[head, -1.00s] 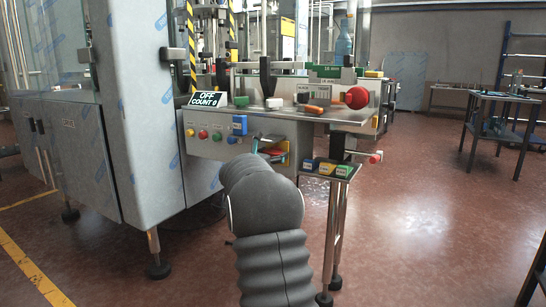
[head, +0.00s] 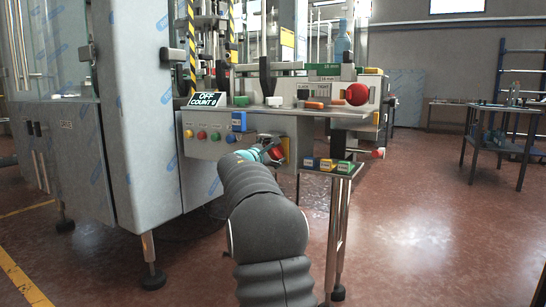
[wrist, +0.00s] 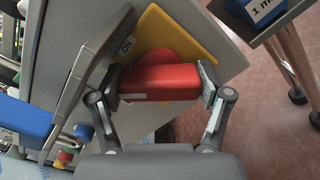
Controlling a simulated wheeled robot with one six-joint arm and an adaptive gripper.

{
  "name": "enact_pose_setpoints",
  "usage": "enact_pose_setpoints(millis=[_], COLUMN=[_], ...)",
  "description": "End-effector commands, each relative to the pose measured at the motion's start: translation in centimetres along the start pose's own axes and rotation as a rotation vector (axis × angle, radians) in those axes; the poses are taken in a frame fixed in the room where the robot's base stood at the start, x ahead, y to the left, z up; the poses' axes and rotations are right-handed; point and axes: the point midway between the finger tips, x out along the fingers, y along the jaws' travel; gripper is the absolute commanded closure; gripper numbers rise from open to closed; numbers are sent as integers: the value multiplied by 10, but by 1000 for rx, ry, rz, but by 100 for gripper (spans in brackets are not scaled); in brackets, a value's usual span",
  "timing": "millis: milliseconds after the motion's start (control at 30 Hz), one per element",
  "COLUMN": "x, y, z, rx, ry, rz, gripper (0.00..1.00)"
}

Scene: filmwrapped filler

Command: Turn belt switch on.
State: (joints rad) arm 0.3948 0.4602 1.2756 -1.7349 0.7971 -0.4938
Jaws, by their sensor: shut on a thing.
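The belt switch has a red handle (wrist: 160,82) on a yellow plate (wrist: 193,38), with an ON label (wrist: 128,45) at the plate's left in the wrist view. My gripper (wrist: 160,86) has one finger at each end of the red handle and is shut on it. The handle lies level across the wrist picture. In the head view the switch's yellow plate (head: 286,150) is at the right end of the machine's front panel, with my arm's end partly covering it. The display (head: 206,99) reads OFF and COUNT 0.
A blue box (head: 239,121) and several coloured buttons (head: 202,135) are on the panel left of the switch. A small stand (head: 343,180) with labelled blocks is close on the right. A large red knob (head: 357,94) is above. Open floor lies to the right.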

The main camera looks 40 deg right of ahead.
Motion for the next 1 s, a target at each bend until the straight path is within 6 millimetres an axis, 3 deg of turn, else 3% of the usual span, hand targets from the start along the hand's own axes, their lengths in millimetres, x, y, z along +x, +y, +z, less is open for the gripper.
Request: enact_pose_setpoints(millis=[400, 967, 1000], x=[0, 0, 0], y=[0, 0, 0], z=[0, 0, 0], rx=[189, 213, 213], ry=[0, 0, 0], rz=[-1, 0, 0], gripper=[58, 58, 13])
